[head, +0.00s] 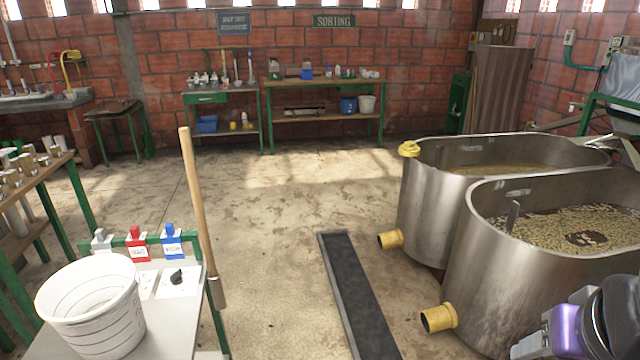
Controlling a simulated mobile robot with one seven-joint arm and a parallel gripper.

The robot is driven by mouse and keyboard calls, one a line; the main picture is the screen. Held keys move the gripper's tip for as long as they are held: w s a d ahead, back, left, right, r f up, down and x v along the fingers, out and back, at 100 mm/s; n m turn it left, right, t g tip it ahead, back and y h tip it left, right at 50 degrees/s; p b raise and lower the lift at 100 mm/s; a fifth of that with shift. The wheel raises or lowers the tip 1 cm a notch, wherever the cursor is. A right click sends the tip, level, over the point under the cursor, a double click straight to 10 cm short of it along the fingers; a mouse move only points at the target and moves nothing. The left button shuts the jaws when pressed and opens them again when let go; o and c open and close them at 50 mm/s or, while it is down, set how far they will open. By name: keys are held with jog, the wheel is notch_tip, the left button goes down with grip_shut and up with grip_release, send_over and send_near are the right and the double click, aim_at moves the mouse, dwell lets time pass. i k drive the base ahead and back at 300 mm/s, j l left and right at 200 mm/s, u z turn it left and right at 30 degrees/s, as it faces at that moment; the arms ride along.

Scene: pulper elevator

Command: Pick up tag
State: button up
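Three small tag-like pieces stand in a row on a green rail at the back edge of the small light table at lower left. One is a white tag (102,241), one a red tag (136,245) with a lettered white label, and one a blue tag (172,241) with a lettered white label. I cannot tell which one the task means. Part of my arm, purple, black and grey, shows in the lower right corner, far from the tags. No gripper fingers can be made out there.
A white bucket (95,310) stands on the small table (170,325), with a black knob (177,277) nearby. A wooden-handled tool (196,200) rises upright beside the tags. Steel tanks (435,210) stand at right. A dark floor channel (352,295) runs between; the middle floor is clear.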

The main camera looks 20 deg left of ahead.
aim_at(101, 245)
jog(key=u, duration=2.2)
jog(key=z, duration=1.85)
jog(key=u, duration=1.85)
jog(key=i+j+u, duration=0.15)
jog(key=j, duration=0.25)
